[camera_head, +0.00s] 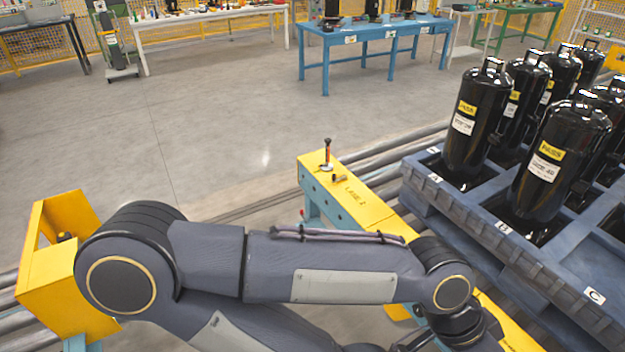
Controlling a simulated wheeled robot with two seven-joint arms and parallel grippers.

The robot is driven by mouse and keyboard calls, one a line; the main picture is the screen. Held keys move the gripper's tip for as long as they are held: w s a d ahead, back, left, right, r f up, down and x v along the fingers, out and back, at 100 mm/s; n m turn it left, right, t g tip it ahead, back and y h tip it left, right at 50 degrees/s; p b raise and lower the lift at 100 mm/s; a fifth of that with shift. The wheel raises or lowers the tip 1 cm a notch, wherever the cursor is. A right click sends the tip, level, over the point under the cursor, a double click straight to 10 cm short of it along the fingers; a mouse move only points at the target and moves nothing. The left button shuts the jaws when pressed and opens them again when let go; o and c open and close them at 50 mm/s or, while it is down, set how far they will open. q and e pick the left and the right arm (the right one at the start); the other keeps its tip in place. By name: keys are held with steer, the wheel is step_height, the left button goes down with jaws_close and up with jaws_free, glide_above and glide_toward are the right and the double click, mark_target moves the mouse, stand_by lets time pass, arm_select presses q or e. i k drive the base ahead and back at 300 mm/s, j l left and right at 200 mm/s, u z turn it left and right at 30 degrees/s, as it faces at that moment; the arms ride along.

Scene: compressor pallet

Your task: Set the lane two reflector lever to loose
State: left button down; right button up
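A short dark and brass-coloured fitting (339,178) sits on the beam just in front of the lever. I cannot read any loose or tight marking. One of my arms crosses the lower picture, its forearm in front of the beam's nearer part. Its wrist reaches the bottom right, and no gripper fingers show. My other gripper is out of the picture.
A blue pallet (425,190) with several black compressors (478,120) stands at the right, close to the beam. Another yellow block (60,265) is at the left, partly behind my arm. Grey rails run between them. Workbenches (375,35) stand at the back across open floor.

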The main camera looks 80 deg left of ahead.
mark_target(345, 177)
steer(key=u, duration=2.7)
steer(key=i+u, duration=0.25)
steer(key=i, duration=0.25)
steer(key=i+l+u, duration=0.25)
steer(key=i, duration=0.25)
steer(key=i+l+u, duration=0.2)
steer(key=i, duration=0.3)
steer(key=i+l+u, duration=0.25)
steer(key=i, duration=0.25)
